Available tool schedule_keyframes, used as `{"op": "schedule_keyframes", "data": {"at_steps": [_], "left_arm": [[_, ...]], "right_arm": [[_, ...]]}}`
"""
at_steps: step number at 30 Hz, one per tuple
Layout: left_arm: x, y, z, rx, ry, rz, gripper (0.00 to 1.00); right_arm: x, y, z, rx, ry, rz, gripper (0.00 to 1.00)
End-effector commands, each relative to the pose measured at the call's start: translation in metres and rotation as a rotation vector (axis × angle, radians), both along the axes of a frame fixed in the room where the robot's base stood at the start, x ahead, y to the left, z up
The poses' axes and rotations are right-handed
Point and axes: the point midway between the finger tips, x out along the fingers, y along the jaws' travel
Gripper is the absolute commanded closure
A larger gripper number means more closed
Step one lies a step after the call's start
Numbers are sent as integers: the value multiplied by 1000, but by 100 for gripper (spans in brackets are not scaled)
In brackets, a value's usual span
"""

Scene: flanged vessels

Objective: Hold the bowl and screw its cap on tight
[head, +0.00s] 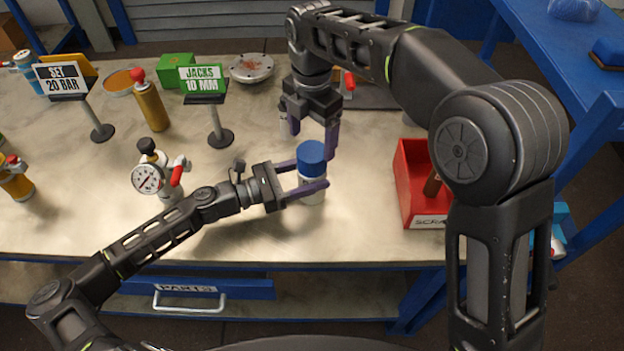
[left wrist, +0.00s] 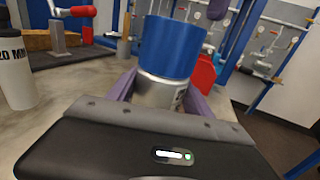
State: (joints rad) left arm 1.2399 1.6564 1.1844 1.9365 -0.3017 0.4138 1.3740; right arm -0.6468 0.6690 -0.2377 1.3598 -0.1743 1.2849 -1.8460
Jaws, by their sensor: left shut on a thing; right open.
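The bowl is a small pale cylinder (head: 313,192) standing upright near the middle of the bench; it also shows in the left wrist view (left wrist: 160,92). Its blue cap (head: 311,159) sits on top, and it fills the upper middle of the left wrist view (left wrist: 171,46). I cannot tell how tightly it is seated. My left gripper (head: 308,180) is shut on the bowl from the left, one finger on each side, below the cap. My right gripper (head: 311,138) points down just above and behind the cap, open, with its fingers apart and nothing held between them.
A pressure gauge fitting (head: 150,179) stands close to my left arm. A red scrap bin (head: 414,190) is to the right. Two signs, "SET 20 BAR" (head: 64,78) and "JACKS 10 MM" (head: 203,79), stand behind left. A round flange (head: 251,68) lies at the back.

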Motion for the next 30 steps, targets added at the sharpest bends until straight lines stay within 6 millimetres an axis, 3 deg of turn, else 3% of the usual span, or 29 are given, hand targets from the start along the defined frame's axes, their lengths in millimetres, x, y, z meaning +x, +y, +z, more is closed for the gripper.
{"op": "schedule_keyframes", "data": {"at_steps": [13, 24, 30], "left_arm": [[0, 0, 0, 0, -1, 1, 100], [0, 0, 0, 0, -1, 1, 100], [0, 0, 0, 0, -1, 1, 100]], "right_arm": [[-1, 0, -59, -2, 2, 1, 20], [0, 0, -65, -1, 1, 0, 20], [0, 0, -65, -1, 1, 0, 36]]}}
